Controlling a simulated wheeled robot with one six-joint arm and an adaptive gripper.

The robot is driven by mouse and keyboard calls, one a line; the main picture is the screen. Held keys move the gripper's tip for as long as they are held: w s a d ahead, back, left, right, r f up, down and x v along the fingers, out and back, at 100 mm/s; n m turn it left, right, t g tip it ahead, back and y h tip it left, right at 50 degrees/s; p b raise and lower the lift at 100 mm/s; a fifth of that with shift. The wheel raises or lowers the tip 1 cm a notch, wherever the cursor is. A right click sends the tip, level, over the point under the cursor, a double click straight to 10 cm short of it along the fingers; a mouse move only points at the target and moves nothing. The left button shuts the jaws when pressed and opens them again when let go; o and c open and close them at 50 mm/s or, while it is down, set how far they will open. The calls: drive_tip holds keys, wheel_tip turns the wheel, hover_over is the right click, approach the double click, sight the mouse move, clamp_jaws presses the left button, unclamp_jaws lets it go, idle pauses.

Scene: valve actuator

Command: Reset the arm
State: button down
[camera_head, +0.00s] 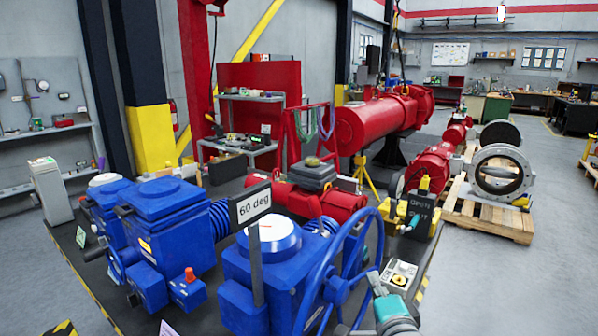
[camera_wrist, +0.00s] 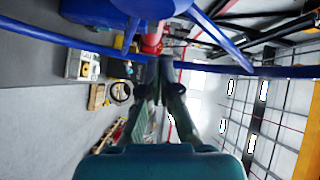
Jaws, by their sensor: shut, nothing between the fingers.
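My gripper (camera_head: 375,280) is at the lower right in the head view, at the right edge of the large blue handwheel (camera_head: 330,270). In the wrist view my gripper (camera_wrist: 162,70) has its dark fingers drawn together and empty. The handwheel's blue rim (camera_wrist: 245,71) crosses that view at the fingertips; I cannot tell whether they touch it. The wheel belongs to a blue valve actuator (camera_head: 255,285) with a round white dial on top. A sign reading "60 deg" (camera_head: 254,204) stands beside the dial.
A second blue actuator (camera_head: 165,225) stands to the left. A red actuator (camera_head: 300,200) lies behind. Grey floor (camera_head: 500,290) is clear at right.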

drive_tip(key=s+d+f+n+g, duration=0.15)
drive_tip(key=s+f+n, duration=0.55)
drive_tip(key=s+f, duration=1.45)
drive_tip(key=s+d+r+n+g+h, duration=0.1)
drive_tip(key=s+n, duration=0.6)
drive_tip(key=s, duration=2.1)
drive_tip(key=shift+s+r+n, duration=0.15)
drive_tip(key=shift+r+n, duration=0.05)
drive_tip(key=shift+n, duration=0.2)
drive_tip(key=shift+d, duration=0.1)
